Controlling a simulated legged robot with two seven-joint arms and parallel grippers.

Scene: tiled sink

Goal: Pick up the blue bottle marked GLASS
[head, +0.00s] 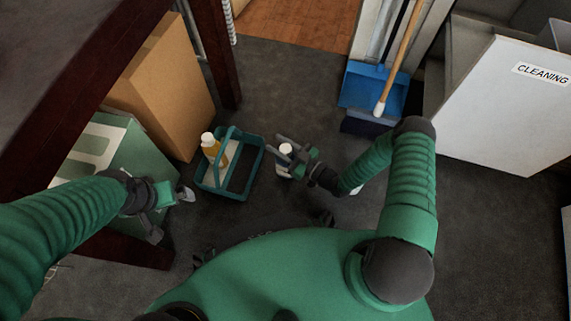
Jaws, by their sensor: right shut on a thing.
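My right gripper (281,157) is shut on a small bottle with a white cap (286,148), just right of the teal caddy (211,188). The fingers hide much of the bottle; its blue colour and the GLASS marking cannot be made out. I cannot tell whether it touches the floor. My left gripper (172,214) is at the lower left, its fingers spread and empty, left of the caddy and in front of a green box.
The caddy holds a yellow-orange bottle with a white cap (208,140). A cardboard box (165,85) and a green box (125,150) stand left, by a dark table (50,60). A blue dustpan (372,88), a broom and a white CLEANING box (505,110) stand right. Dark floor between is clear.

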